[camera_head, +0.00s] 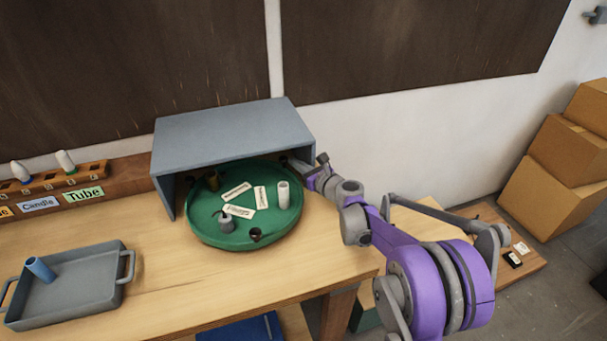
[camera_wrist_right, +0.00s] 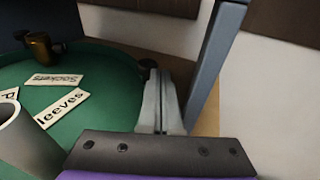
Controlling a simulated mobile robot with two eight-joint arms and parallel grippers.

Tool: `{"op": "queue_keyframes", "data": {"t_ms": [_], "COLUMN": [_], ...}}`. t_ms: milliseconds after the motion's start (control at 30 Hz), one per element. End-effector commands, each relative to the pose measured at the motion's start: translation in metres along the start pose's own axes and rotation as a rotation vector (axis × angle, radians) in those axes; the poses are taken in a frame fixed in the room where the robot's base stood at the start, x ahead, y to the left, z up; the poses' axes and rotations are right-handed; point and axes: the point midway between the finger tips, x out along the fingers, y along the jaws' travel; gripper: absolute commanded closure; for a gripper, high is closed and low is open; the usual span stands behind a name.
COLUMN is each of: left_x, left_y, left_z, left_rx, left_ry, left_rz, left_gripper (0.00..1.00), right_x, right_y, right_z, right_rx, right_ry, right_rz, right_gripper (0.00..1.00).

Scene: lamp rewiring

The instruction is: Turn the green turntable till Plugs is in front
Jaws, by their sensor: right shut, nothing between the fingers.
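The green turntable (camera_head: 200,228) sits on the wooden bench, its rear part under a grey shelter. Three white label cards lie on it. In the right wrist view one reads "Sockets" (camera_wrist_right: 55,79), one shows "leeves" (camera_wrist_right: 62,108), and one cut off at the left shows "P" (camera_wrist_right: 8,95). A white cylinder (camera_head: 283,195), a brass piece (camera_head: 212,181), a grey piece (camera_head: 226,222) and a dark piece (camera_head: 255,235) stand on it. My right gripper (camera_wrist_right: 160,78) is shut and empty at the turntable's right rear rim, beside a dark knob (camera_wrist_right: 147,68); contact is unclear.
The grey shelter (camera_head: 225,125) covers the turntable's back; its right post (camera_wrist_right: 213,65) stands close to my right gripper. A grey tray (camera_head: 80,290) with a blue cylinder (camera_head: 40,269) lies at left. A wooden rack (camera_head: 50,180) stands behind it. The bench front is clear.

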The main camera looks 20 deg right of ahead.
Motion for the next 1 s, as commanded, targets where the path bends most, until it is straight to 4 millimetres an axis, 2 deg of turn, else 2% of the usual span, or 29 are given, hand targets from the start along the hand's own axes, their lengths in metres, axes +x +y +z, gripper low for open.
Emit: {"op": "queue_keyframes", "data": {"t_ms": [133,567,667,1000], "left_x": [0.001,0.001,0.003,0.009], "left_y": [0.0,0.0,0.0,0.0], "left_z": [0.001,0.001,0.002,0.007], "left_rx": [0.0,0.0,0.0,0.0], "left_ry": [-0.001,-0.001,-0.002,-0.005], "left_rz": [0.0,0.0,0.0,0.0], "left_gripper": [0.5,0.5,0.5,0.5], "right_x": [0.013,0.007,-0.006,-0.073], "right_y": [0.0,-0.001,-0.002,-0.001], "right_z": [0.002,0.002,0.002,0.002], "right_rx": [0.0,0.0,0.0,0.0], "right_ry": [0.0,0.0,0.0,0.0], "right_rz": [0.001,0.0,-0.002,-0.002], "right_gripper": [1.0,1.0,1.0,1.0]}}
